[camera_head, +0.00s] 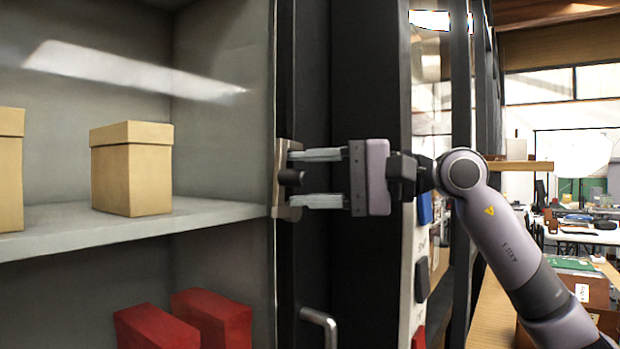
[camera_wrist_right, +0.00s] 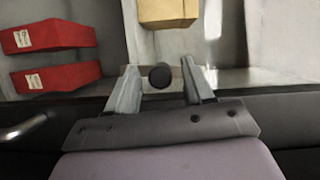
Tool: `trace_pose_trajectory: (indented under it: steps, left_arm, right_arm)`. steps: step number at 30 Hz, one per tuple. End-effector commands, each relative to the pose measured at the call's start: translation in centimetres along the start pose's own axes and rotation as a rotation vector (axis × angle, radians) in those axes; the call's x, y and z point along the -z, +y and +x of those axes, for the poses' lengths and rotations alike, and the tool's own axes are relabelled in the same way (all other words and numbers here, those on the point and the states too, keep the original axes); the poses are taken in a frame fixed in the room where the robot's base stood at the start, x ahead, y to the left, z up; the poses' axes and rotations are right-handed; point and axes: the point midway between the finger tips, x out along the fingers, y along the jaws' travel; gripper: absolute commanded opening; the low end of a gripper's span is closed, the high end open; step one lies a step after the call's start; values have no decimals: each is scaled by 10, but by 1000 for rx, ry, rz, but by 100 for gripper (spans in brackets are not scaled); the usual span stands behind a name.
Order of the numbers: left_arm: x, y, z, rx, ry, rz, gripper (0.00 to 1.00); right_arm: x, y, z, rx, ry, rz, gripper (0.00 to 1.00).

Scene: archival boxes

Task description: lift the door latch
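The door latch (camera_head: 291,178) is a dark round knob on a metal plate (camera_head: 281,205) at the right edge of the grey cabinet. My right gripper (camera_head: 304,178) comes in from the right with its fingers open, one above and one below the knob. In the right wrist view the knob (camera_wrist_right: 160,76) lies between the two fingertips (camera_wrist_right: 160,82), with a gap on each side. My left gripper does not show.
A tan box (camera_head: 132,170) stands on the cabinet shelf (camera_head: 110,232), with another tan box (camera_head: 10,170) at the left edge. Two red boxes (camera_head: 212,318) sit below. A metal handle (camera_head: 322,322) sticks out beneath my right gripper.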

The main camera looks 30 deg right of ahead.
Motion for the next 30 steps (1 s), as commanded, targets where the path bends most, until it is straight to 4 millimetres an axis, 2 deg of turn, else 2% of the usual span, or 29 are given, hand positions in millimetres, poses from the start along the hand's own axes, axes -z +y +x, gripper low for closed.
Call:
trace_pose_trajectory:
  steps: [4, 12, 15, 30]
  left_arm:
    - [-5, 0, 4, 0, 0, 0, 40]
    - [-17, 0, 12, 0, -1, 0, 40]
    - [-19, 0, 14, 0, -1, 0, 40]
    - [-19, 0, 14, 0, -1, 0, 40]
  right_arm:
    - [1, 2, -12, -1, 4, 0, 52]
    - [1, 3, -56, -1, 3, 0, 52]
    - [0, 2, -66, -1, 2, -1, 52]
    - [0, 0, -71, -1, 0, -1, 52]
